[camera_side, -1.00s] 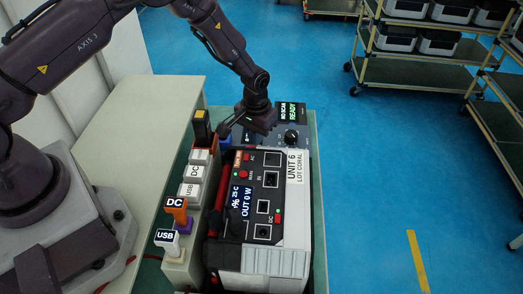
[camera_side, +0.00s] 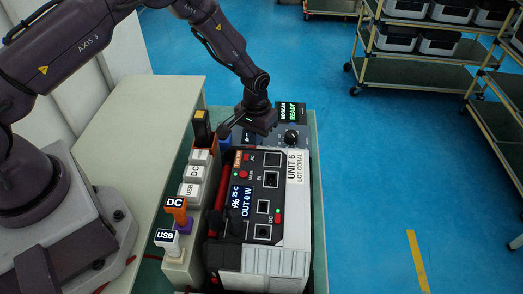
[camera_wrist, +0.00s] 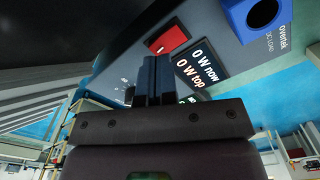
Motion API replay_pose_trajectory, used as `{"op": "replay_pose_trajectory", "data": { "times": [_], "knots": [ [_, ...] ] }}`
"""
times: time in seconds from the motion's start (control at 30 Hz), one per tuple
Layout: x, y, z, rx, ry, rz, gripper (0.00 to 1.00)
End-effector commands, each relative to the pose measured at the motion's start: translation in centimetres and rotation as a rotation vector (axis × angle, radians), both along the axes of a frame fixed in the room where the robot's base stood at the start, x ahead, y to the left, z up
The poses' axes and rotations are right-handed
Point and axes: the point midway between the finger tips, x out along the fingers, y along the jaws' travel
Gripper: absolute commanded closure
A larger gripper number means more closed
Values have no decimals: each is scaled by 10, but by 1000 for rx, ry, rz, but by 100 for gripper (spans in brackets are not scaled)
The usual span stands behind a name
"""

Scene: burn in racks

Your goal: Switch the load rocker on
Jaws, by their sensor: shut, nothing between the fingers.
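In the wrist view the load rocker (camera_wrist: 167,40) is a red switch in a dark frame on a grey panel. Beside it is a dark display (camera_wrist: 202,67) reading "0 W now" and "0 W top". My gripper (camera_wrist: 152,62) is shut and empty, its two fingertips together just below the rocker in the picture. I cannot tell whether they touch the panel. In the side view my gripper (camera_side: 223,134) points left over the back of the bench, behind the Unit 6 power station (camera_side: 292,215). I cannot make out the rocker there.
A blue socket (camera_wrist: 262,14) sits on the panel right of the display. In the side view, a bench device with a knob (camera_side: 291,138) and a "READY" screen (camera_side: 291,112) stands right of my gripper. Labelled DC and USB plugs (camera_side: 175,204) line the left. Shelves stand behind.

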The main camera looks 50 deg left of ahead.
Motion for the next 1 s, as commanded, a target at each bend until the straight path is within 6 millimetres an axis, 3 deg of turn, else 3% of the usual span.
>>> {"op": "replay_pose_trajectory", "data": {
  "times": [1.0],
  "knots": [
    [0, 0, -16, 0, -1, 0, 100]
  ]
}}
